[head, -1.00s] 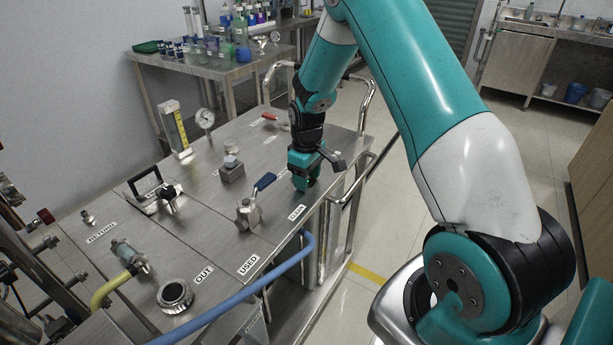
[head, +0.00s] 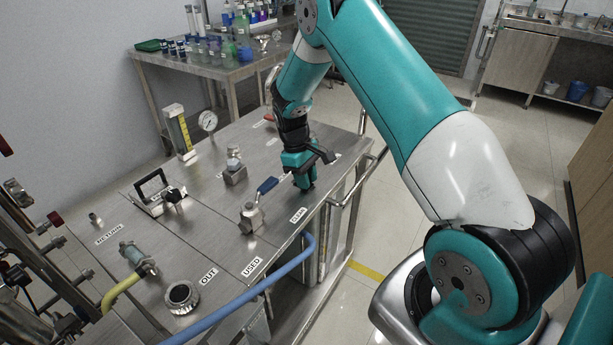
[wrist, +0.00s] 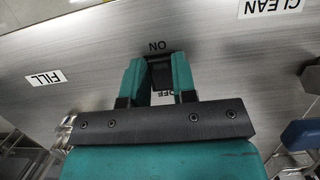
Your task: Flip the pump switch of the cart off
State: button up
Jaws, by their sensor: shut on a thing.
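The cart (head: 212,262) has a bare metal top with labels and fittings. In the wrist view, a black pump switch (wrist: 160,75) sits between the ON label above it in the picture and a partly covered OFF label below. My gripper (wrist: 158,70) is shut on this switch, one green finger on either side. In the head view my gripper (head: 306,184) is down at the cart top near the CLEAN label, and its body hides the switch. Which way the switch is tipped cannot be told.
A valve with a blue lever (head: 266,186) stands close left of my gripper. A blue hose (head: 250,297) crosses the cart's front edge. A gauge (head: 208,121) and a black-handled fitting (head: 152,187) stand farther off. The FILL label (wrist: 45,78) lies in bare metal.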

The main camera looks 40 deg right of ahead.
jog(key=o, duration=0.9)
jog(key=shift+r, duration=0.1)
jog(key=v, duration=1.7)
jog(key=shift+r+b, duration=0.15)
jog(key=shift+b, duration=0.2)
jog(key=s+a+r+n+t+y, duration=0.1)
jog(key=s+a+r+n+t, duration=0.1)
jog(key=s+a+r, duration=0.75)
jog(key=s+a+y, duration=0.1)
jog(key=s+a, duration=0.3)
jog(key=s, duration=0.3)
jog(key=s+a+y, duration=0.1)
jog(key=s+a, duration=0.4)
jog(key=s, duration=0.3)
jog(key=s+a+n+y+p, duration=0.1)
jog(key=s+a+y, duration=0.1)
jog(key=s+a, duration=0.2)
jog(key=shift+s+a+r+t, duration=0.1)
jog(key=shift+s+a+t, duration=0.1)
jog(key=shift+s, duration=0.65)
jog(key=shift+s+a+r+t, duration=0.1)
jog(key=shift+s+r+t, duration=0.1)
jog(key=shift+s, duration=0.6)
